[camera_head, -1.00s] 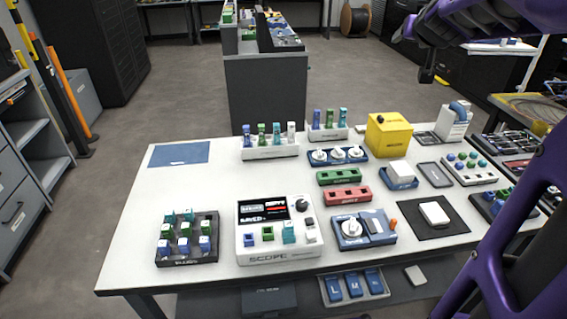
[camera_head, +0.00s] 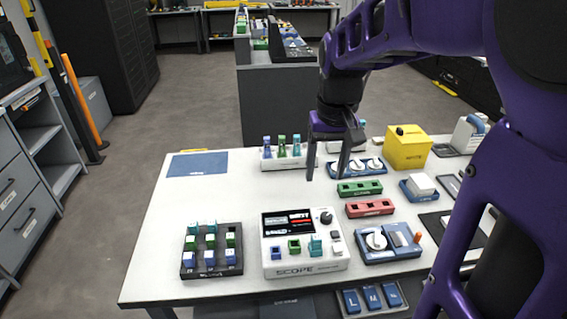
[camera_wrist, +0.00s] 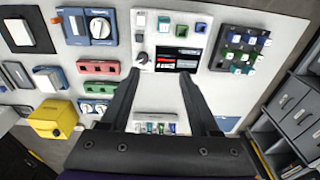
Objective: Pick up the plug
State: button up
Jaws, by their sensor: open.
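My gripper (camera_head: 326,174) hangs open and empty above the back middle of the white table, its fingers pointing down; the wrist view also shows its two dark fingers (camera_wrist: 159,75) apart. Several pieces could be the plug, and I cannot tell which is meant. A white rack (camera_head: 270,164) left of my gripper holds upright blue, green and teal pieces. A black tray (camera_head: 212,270) at front left holds teal, green and blue pieces. The white SCOPE box (camera_head: 305,263) has blue, green, teal and white pieces on its face. The gripper touches none of these.
Right of the gripper stand a blue dial box (camera_head: 345,169), a green block (camera_head: 360,188), a red block (camera_head: 370,208) and a yellow box (camera_head: 408,150). A blue mat (camera_head: 197,164) lies at back left. The table between mat and tray is bare.

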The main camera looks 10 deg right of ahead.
jog(key=s+g, duration=0.1)
jog(key=s, duration=0.1)
jog(key=b, duration=0.2)
send_near(317, 237)
jog(key=f, duration=0.5)
jog(key=shift+w, duration=0.35)
jog(key=shift+s+a+f+b, duration=0.1)
jog(key=shift+f+b, duration=0.15)
jog(key=shift+f, duration=0.65)
jog(key=shift+s+d+f+b, duration=0.1)
jog(key=shift+f+b, duration=0.15)
jog(key=shift+f, duration=0.65)
jog(key=shift+s+a+f+b, duration=0.1)
jog(key=shift+f+b, duration=0.15)
jog(key=shift+f, duration=0.65)
grip_shut()
